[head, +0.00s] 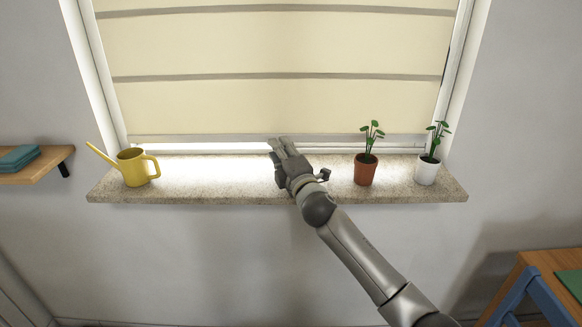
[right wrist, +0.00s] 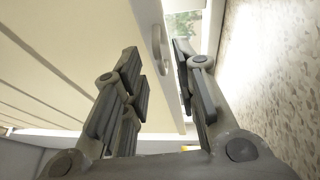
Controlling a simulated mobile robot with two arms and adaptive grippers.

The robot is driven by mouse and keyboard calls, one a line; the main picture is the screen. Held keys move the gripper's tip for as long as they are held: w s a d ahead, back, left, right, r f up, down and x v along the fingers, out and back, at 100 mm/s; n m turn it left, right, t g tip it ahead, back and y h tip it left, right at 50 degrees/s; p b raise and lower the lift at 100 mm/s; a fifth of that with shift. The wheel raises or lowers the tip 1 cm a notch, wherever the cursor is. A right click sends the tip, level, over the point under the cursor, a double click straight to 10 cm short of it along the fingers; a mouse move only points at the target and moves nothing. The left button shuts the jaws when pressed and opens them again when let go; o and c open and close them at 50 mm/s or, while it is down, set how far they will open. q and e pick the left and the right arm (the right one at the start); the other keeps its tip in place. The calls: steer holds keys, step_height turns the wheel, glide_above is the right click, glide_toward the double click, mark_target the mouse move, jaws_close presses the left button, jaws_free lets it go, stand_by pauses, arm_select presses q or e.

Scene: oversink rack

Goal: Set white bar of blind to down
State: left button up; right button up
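The cream blind (head: 270,50) hangs over most of the window. Its pale bottom bar (head: 200,138) is a little above the sill, with a narrow bright gap below it. My right gripper (head: 281,146) is at the middle of this bar. In the right wrist view the gripper (right wrist: 158,72) is open, its fingers apart. A small pale loop handle (right wrist: 157,47) on the bar's edge shows between the fingertips; I see no grip on it. The bar (right wrist: 150,18) runs down between the two fingers in that view. My left gripper is not in view.
The stone sill (head: 225,180) holds a yellow watering can (head: 134,167) at left. A plant in a terracotta pot (head: 365,170) and one in a white pot (head: 427,171) stand right of my gripper. A wooden shelf (head: 40,172) and a chair (head: 535,285) are at the sides.

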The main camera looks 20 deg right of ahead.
steer(key=s, duration=0.6)
steer(key=s+d+f, duration=0.1)
steer(key=s, duration=0.3)
steer(key=shift+f, duration=0.1)
steer(key=shift+f, duration=0.1)
